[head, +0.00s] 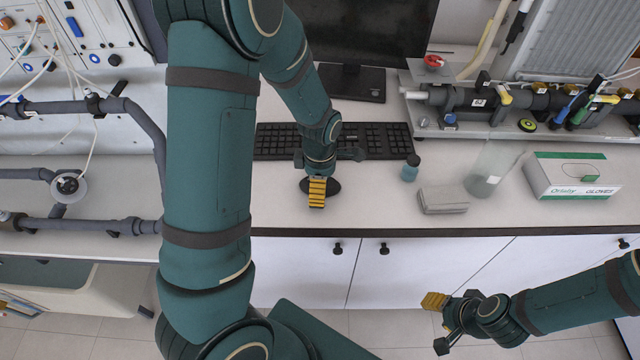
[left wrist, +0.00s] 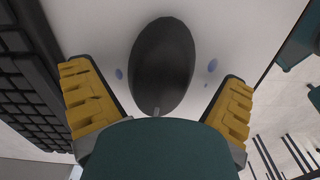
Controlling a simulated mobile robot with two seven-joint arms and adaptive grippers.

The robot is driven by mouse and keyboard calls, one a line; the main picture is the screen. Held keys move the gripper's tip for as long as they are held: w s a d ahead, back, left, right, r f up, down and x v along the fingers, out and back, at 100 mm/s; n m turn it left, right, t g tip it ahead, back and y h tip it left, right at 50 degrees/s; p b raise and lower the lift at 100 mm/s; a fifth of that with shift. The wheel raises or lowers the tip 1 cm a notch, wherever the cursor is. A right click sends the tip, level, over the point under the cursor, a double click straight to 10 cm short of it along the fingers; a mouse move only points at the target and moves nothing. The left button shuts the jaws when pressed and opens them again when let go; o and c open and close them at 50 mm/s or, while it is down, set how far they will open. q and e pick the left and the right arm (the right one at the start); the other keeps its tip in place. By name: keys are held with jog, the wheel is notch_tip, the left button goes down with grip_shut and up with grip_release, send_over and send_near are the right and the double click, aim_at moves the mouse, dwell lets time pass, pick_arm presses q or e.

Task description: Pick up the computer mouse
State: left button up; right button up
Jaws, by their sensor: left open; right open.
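The computer mouse (left wrist: 163,65) is a dark oval lying on the white bench top. In the left wrist view it sits between the two yellow fingers of my open left gripper (left wrist: 160,105), with gaps on both sides. In the head view the mouse (head: 331,186) is partly hidden behind the left gripper (head: 317,192), which is low over it near the bench's front edge. My right gripper (head: 441,322) is open and empty, below and in front of the bench at the lower right.
A black keyboard (head: 275,141) lies just behind the mouse, with a monitor stand (head: 352,84) beyond. To the right are a small teal bottle (head: 410,168), a grey stack (head: 443,200), a glass beaker (head: 492,168) and a glove box (head: 575,178). Pipework (head: 90,107) stands at left.

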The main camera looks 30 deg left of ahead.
pick_arm(q)
jog(key=c, duration=1.4)
